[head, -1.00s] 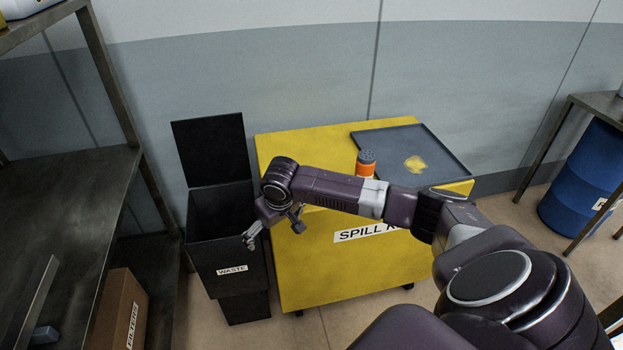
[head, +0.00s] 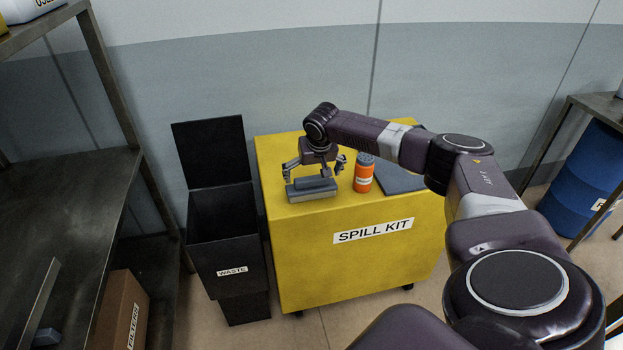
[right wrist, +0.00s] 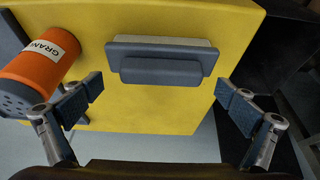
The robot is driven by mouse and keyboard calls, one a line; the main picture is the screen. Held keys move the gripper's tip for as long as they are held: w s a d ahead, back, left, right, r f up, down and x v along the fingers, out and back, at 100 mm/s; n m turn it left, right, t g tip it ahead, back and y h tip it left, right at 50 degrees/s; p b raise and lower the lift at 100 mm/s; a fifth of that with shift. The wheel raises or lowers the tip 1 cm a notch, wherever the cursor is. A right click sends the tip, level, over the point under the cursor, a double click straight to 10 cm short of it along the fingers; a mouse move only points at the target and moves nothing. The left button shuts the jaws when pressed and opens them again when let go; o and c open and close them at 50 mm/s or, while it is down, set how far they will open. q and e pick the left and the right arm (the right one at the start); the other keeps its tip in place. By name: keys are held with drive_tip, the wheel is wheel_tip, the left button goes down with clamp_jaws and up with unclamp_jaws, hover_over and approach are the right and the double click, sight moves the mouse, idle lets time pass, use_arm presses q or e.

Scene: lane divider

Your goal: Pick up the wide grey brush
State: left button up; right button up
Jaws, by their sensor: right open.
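The wide grey brush (head: 311,190) lies on top of the yellow spill kit cabinet, near its front left part. In the right wrist view the brush (right wrist: 158,58) shows a raised dark grey grip along its middle and a pale strip along one long edge. My right gripper (head: 314,174) is open above and just behind the brush. In the right wrist view its two fingers (right wrist: 160,101) stand wide apart, with the brush ahead between them and nothing held. My left gripper is not in view.
An orange canister (head: 363,174) stands right of the brush, close to one finger in the right wrist view. The black waste bin (head: 225,240), lid up, stands left of the yellow cabinet (head: 360,265).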

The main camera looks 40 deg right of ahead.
drive_tip(key=shift+x, duration=1)
drive_tip(key=shift+a, duration=0.1)
drive_tip(key=c, duration=1.3)
drive_tip(key=shift+r, duration=0.15)
wheel_tip(320, 180, up, 20)
drive_tip(key=shift+f+b, duration=0.1)
drive_tip(key=shift+b, duration=0.45)
